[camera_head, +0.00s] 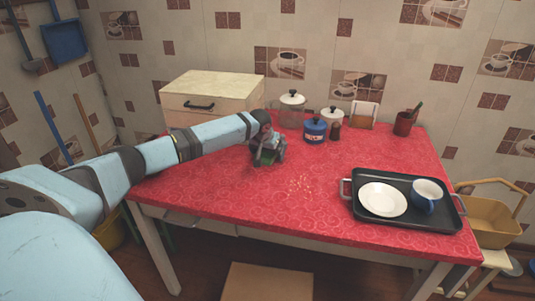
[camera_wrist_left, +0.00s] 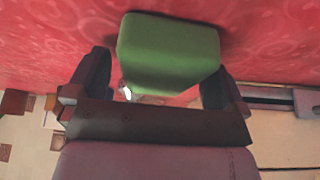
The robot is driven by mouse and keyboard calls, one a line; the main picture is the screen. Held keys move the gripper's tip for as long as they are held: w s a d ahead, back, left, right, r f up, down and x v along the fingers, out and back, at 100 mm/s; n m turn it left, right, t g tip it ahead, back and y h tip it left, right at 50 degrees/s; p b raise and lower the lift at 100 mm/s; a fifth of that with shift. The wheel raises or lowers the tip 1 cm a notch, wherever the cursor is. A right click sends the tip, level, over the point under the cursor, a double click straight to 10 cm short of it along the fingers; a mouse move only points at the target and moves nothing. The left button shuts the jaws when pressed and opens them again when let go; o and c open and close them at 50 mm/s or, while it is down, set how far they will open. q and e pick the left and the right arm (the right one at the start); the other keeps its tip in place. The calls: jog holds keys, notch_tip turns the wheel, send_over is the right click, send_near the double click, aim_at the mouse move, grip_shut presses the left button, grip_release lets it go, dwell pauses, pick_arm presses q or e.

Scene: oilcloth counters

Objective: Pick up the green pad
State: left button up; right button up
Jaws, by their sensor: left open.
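The green pad (camera_wrist_left: 168,52) is a rounded green block on the red patterned tablecloth, large in the left wrist view. Only a little green of the pad (camera_head: 262,160) shows in the head view, mostly hidden by my gripper. My left gripper (camera_head: 268,157) is low over the left-middle of the table, at the pad. In the left wrist view its two dark fingers are apart, one on each side of the pad's near end. I cannot tell whether they touch it. My right gripper is in neither view.
The red table (camera_head: 300,185) is clear around the gripper's right and front. A black tray (camera_head: 405,222) with a white plate (camera_head: 382,199) and a cup (camera_head: 427,194) stands at right.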

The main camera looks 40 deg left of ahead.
pick_arm(q)
jog(key=c, duration=1)
jog(key=shift+f, duration=0.1)
jog(key=shift+b, duration=0.4)
notch_tip(320, 180, up, 20)
jog(key=p, duration=0.4)
jog(key=shift+r, duration=0.25)
jog(key=shift+o, duration=0.3)
